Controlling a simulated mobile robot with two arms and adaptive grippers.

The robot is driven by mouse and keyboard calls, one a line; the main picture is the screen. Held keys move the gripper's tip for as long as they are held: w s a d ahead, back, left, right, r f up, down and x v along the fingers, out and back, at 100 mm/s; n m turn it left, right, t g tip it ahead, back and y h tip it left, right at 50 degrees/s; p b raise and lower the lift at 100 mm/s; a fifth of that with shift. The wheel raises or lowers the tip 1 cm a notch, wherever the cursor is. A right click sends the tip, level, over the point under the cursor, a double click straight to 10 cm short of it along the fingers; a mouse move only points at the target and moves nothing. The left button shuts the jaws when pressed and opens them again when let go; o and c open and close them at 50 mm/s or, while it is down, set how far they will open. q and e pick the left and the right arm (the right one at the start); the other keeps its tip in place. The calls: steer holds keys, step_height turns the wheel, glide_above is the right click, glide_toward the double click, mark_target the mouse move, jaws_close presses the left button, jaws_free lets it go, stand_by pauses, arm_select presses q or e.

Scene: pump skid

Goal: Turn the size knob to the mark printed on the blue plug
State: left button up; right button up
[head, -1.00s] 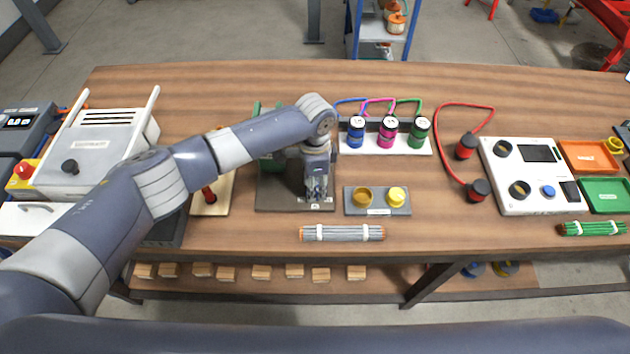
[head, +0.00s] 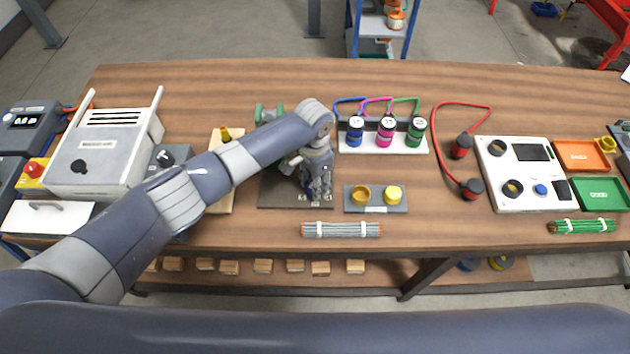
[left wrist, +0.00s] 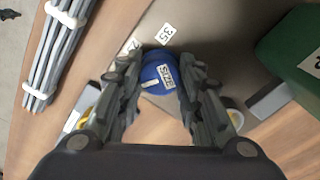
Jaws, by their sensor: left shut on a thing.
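The size knob (left wrist: 156,82) is blue with a "SIZE" label and a white pointer line, seen in the left wrist view. My left gripper (head: 320,192) is shut on it, one finger on each side. A "35" mark (left wrist: 167,33) stands on the plate beyond the knob; another mark beside it is partly hidden. In the head view the knob is hidden by my gripper, over a dark base plate (head: 275,197). The blue plug (head: 355,134) stands leftmost in a white rack; its printed mark is too small to read. My right gripper is out of view.
Pink (head: 386,133) and green (head: 416,133) plugs stand beside the blue one, with cables behind. A grey tray (head: 376,208) with two yellow round parts lies right of the base plate. A grey cable bundle (head: 341,229) lies at the table's front.

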arm_select(q)
steer(key=o, duration=1.1)
steer(key=shift+c, duration=0.2)
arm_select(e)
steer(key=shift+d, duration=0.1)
arm_select(q)
steer(key=shift+r, duration=0.1)
step_height(320, 180, up, 12)
steer(key=shift+w, duration=0.15)
